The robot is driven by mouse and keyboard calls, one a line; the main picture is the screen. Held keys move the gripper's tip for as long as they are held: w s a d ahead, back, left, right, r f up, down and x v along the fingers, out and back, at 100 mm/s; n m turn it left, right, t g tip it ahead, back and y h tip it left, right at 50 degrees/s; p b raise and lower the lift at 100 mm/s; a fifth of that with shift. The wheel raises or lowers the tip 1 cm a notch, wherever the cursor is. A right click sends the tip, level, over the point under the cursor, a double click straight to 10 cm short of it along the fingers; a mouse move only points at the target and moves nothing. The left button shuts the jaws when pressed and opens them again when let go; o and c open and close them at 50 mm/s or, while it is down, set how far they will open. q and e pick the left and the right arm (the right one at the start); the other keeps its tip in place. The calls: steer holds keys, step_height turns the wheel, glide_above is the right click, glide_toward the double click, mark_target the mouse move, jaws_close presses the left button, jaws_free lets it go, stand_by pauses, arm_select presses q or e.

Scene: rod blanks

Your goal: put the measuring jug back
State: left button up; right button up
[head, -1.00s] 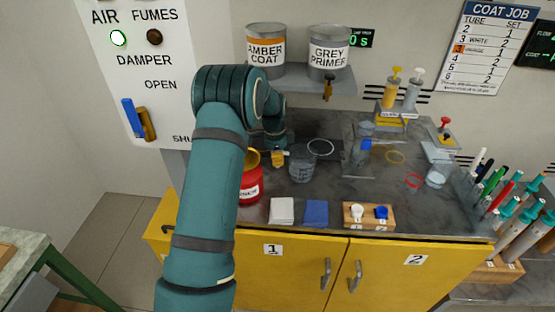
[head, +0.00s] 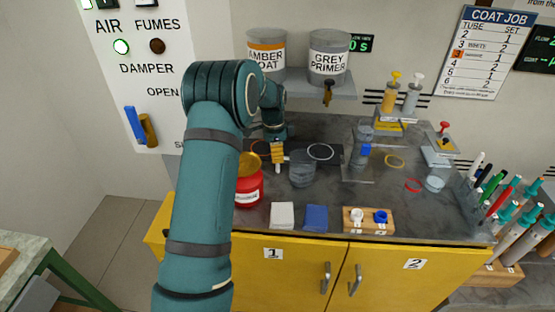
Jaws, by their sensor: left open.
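The measuring jug, which I take to be the clear grey vessel (head: 302,170), stands upright on the dark bench, right of my left gripper and just in front of a dark plate with pale ring marks (head: 335,152). My left gripper (head: 278,154) is open, close to the jug's upper left side. It is small and partly covered by my wrist, and I cannot tell whether it touches the jug. Nothing shows held in it. My right gripper is out of view.
A red can (head: 250,188) with a yellow lid stands left of the jug. White (head: 282,215) and blue (head: 315,217) pads and a wooden block (head: 368,220) line the front edge. A clear vessel with a blue clip (head: 364,148) stands right. A shelf with two cans hangs above.

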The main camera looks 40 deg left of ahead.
arm_select(q)
steer(key=shift+a+r, duration=0.1)
steer(key=shift+r, duration=1.5)
